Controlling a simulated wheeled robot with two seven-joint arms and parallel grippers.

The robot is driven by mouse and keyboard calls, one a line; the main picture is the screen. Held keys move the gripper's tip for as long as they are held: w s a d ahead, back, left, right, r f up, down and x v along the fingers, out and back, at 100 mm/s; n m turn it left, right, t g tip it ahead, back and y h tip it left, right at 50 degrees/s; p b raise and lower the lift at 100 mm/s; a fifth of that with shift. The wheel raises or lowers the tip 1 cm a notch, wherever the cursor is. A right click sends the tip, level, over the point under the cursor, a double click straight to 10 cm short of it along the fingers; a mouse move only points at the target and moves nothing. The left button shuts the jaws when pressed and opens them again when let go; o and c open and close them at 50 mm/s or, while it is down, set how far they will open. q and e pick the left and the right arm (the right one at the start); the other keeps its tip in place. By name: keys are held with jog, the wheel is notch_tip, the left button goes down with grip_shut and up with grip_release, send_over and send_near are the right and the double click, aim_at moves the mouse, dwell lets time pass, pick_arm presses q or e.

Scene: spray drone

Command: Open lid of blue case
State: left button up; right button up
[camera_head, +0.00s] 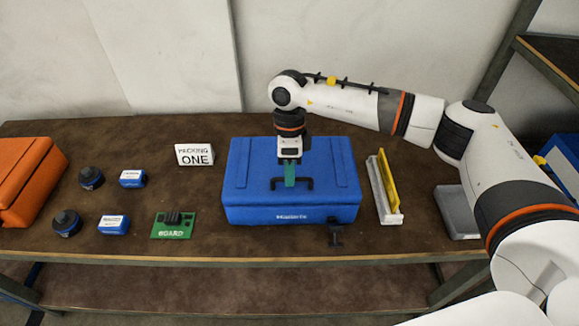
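The blue case (245,195) sits in the middle of the brown table with its lid down. A black handle (308,184) is on top of the lid. My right gripper (290,182) points straight down over the lid, with its green fingers at the handle. The fingers hide the middle of the handle, and I cannot tell whether they are closed on it. My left gripper does not show in this view.
The table (120,240) also holds an orange case (25,180), a green board (174,226), a white sign (195,155), small blue boxes and black round parts at the left. A yellow and grey rail (384,190) stands just right of the blue case. A small black part (336,234) is at its front.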

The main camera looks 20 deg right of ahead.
jog(key=shift+c, duration=1.1)
grip_shut()
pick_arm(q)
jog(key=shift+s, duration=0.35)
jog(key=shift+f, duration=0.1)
pick_arm(e)
jog(key=shift+r, duration=0.15)
